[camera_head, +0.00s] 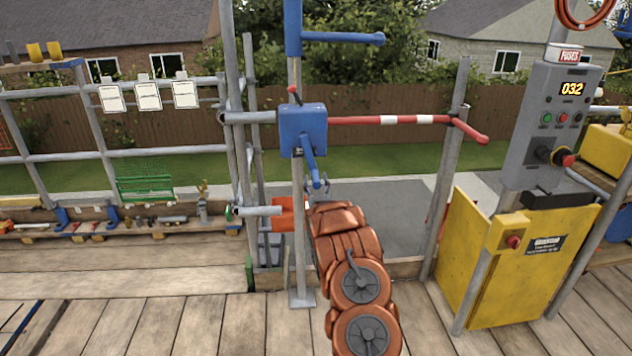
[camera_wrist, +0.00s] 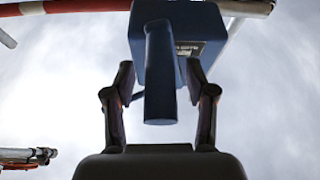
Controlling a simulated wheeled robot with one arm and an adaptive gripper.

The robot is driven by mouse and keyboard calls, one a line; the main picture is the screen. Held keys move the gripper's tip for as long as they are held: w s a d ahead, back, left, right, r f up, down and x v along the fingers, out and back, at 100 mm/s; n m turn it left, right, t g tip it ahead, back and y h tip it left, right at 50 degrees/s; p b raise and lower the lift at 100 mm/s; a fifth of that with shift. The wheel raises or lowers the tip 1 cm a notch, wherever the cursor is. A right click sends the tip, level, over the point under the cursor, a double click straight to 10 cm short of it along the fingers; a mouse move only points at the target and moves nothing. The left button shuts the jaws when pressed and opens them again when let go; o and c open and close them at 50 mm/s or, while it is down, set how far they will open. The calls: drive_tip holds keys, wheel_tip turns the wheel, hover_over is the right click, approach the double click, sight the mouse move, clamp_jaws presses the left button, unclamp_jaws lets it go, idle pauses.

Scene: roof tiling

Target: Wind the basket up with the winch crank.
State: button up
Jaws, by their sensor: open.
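The winch is a blue box (camera_head: 303,130) on an upright pole in the middle of the head view. Its blue crank (camera_head: 309,160) hangs down from the box's lower front. In the wrist view, the box (camera_wrist: 205,40) is overhead and the crank handle (camera_wrist: 160,85) points toward the camera. My gripper (camera_head: 319,184) is just below the crank, partly hidden by my arm. In the wrist view, its fingers (camera_wrist: 159,72) stand apart on both sides of the handle, with gaps visible. No hoisted basket can be made out.
A red-and-white bar (camera_head: 385,120) runs right from the winch. A yellow gate (camera_head: 530,262) and a grey control box reading 032 (camera_head: 548,125) stand at right. The plank deck (camera_head: 180,325) is clear at front left.

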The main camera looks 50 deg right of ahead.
clamp_jaws()
idle(0.4)
